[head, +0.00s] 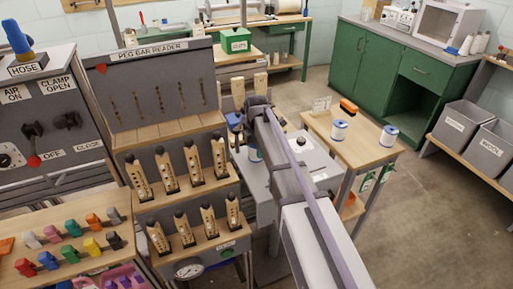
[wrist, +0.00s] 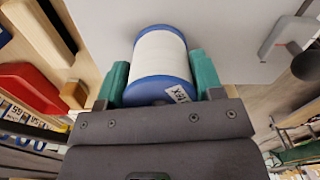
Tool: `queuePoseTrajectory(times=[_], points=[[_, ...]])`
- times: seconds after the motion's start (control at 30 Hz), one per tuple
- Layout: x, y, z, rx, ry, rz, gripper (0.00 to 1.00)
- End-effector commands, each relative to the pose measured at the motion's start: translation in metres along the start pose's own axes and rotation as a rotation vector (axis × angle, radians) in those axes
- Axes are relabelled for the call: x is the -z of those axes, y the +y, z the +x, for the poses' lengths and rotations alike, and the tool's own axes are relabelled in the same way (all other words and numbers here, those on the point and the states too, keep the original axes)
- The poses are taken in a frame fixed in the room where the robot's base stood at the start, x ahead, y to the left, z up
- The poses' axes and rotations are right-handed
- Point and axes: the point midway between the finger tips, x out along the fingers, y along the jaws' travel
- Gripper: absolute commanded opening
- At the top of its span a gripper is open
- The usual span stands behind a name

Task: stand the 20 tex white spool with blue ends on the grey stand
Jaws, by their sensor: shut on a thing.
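My gripper (wrist: 161,78) is shut on a spool (wrist: 160,60) of white thread with blue ends, its green fingers on either side. The label on its end is only partly in sight, and I cannot read its number. In the head view the held spool (head: 255,154) shows below my wrist, mostly hidden by my arm. A grey-topped unit (head: 283,180) lies under and beside it; the pale surface (wrist: 230,35) fills the upper wrist view. I cannot tell if the spool touches it, nor clearly pick out the grey stand.
Two more white spools with blue ends, one nearer the middle (head: 339,131) and one at right (head: 389,134), stand on a wooden table (head: 362,153). A peg rack (head: 160,95) is at left. Green cabinets (head: 400,75) and grey bins (head: 458,124) are at right. Open floor lies front right.

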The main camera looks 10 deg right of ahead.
Motion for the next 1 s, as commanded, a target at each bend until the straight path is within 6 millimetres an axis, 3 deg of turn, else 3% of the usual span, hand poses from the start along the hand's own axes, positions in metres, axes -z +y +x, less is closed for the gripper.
queuePoseTrajectory(times=[0.47,0.5,0.8,1.0], points=[[0.0000,0.0000,0.0068,0.000,0.000,0.000,0.36],[0.0000,0.0000,0.0068,0.000,0.000,0.000,0.61],[0.0000,0.0000,0.0068,0.000,0.000,0.000,0.90],[0.0000,0.0000,0.0066,0.000,0.000,0.000,0.90]])
